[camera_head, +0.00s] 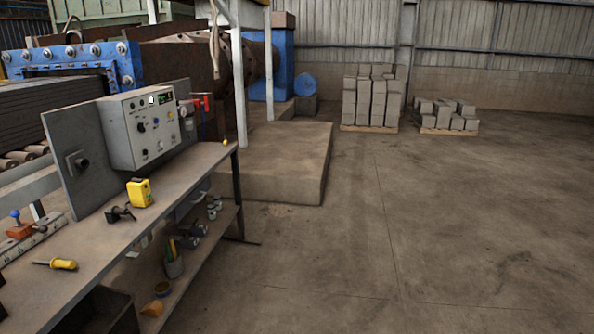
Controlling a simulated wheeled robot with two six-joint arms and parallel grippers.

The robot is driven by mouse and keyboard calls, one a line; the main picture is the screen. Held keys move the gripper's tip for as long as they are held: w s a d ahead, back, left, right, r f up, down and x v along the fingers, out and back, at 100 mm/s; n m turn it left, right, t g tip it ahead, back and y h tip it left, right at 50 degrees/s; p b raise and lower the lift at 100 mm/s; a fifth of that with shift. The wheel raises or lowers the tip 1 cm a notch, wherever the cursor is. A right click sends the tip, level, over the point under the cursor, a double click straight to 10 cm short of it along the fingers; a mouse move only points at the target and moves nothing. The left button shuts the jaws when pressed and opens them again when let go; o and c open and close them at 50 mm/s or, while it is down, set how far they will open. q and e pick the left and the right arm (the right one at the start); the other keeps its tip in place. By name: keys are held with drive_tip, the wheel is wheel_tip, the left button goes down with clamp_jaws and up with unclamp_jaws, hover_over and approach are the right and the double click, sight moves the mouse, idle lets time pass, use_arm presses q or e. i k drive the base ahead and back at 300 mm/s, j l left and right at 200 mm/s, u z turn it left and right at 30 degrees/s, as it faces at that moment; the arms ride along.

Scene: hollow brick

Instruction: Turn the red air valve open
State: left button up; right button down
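A small red part (202,102), which looks like the red air valve's handle, shows just right of the grey control box (140,128). It is small and partly behind the box, so I cannot tell its exact position. The box has knobs, buttons and a small green display, and is mounted on a grey upright panel (75,150) at the back of the workbench. Neither of my grippers can be made out. A small dark shape at the far left edge is too cut off to identify.
The workbench (100,250) holds a yellow device (139,192), a black clamp-like part (119,214) and a yellow-handled screwdriver (60,264). Its lower shelf holds a cup of tools (174,266). A concrete block (290,160) stands behind; brick stacks (372,100) stand farther back. Floor at right is clear.

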sight(205, 103)
drive_tip(key=i+z, duration=0.15)
drive_tip(key=i, duration=3.15)
drive_tip(key=l, duration=0.05)
